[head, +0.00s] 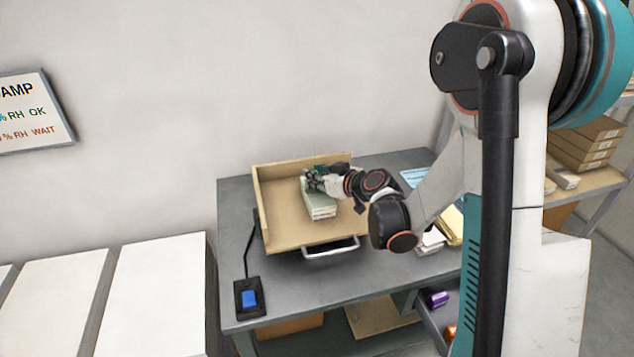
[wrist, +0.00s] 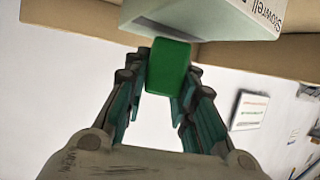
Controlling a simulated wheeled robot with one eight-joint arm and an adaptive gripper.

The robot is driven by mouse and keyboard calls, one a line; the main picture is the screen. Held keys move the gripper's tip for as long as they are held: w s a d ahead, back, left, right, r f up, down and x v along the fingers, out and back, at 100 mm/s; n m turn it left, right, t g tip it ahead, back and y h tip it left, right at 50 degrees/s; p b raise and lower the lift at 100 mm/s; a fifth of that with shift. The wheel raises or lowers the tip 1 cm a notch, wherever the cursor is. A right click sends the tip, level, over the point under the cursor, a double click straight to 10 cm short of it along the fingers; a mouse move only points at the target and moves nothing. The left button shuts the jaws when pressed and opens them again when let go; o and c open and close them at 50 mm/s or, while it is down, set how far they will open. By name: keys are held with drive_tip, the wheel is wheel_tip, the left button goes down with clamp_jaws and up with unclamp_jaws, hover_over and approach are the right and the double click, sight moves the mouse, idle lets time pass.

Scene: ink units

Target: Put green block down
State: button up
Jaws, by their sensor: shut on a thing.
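In the wrist view my gripper (wrist: 166,85) is shut on a green block (wrist: 168,68), with a finger on each side of it. The block is right by a pale box with lettering (wrist: 200,17); I cannot tell whether they touch. In the head view my gripper (head: 311,181) is over the wooden drawer (head: 285,232), at the far end of a pale green box (head: 320,206) lying inside it. The green block cannot be clearly made out there, among the fingers.
The drawer, with a metal handle (head: 331,248), sits on a grey table (head: 290,292). A black pad with a blue button (head: 249,298) is at the table's front left. Papers and a yellow item (head: 450,225) lie to the right. The drawer floor left of the box is clear.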

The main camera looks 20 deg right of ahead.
drive_tip(key=shift+f, duration=0.4)
drive_tip(key=shift+f, duration=0.2)
drive_tip(key=o, duration=1.1)
drive_tip(key=shift+c, duration=0.2)
drive_tip(key=shift+r, duration=0.15)
drive_tip(key=shift+s+d+r, duration=0.1)
drive_tip(key=shift+s+r, duration=0.1)
drive_tip(key=p+v, duration=0.3)
drive_tip(key=v, duration=0.8)
drive_tip(key=shift+s, duration=0.25)
drive_tip(key=shift+d, duration=0.1)
